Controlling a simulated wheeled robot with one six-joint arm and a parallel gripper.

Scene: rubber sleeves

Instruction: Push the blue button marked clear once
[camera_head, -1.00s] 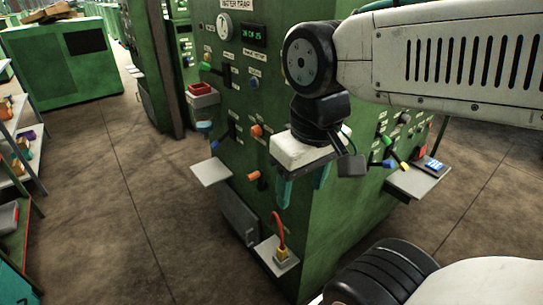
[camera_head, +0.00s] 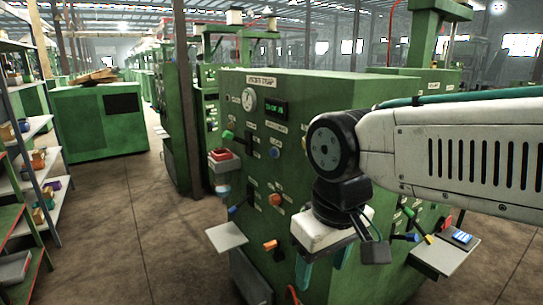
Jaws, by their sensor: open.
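A green machine cabinet (camera_head: 285,92) stands in front of me with a gauge (camera_head: 249,100), a green-lit display (camera_head: 275,112) and several coloured controls. A small round blue button (camera_head: 275,153) sits below the display; its label is too small to read, so I cannot tell whether it is marked clear. My gripper (camera_head: 322,264) hangs in front of the cabinet, below and to the right of that button and apart from it. Its two teal fingers point down, spread and empty. My arm hides part of the cabinet's front and right side.
A red box (camera_head: 221,155) and a grey shelf plate (camera_head: 227,236) stick out from the cabinet's left side. A tray (camera_head: 432,256) with a blue-faced device (camera_head: 461,237) juts out at right. Shelving (camera_head: 40,150) stands far left. The floor (camera_head: 130,215) between is open.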

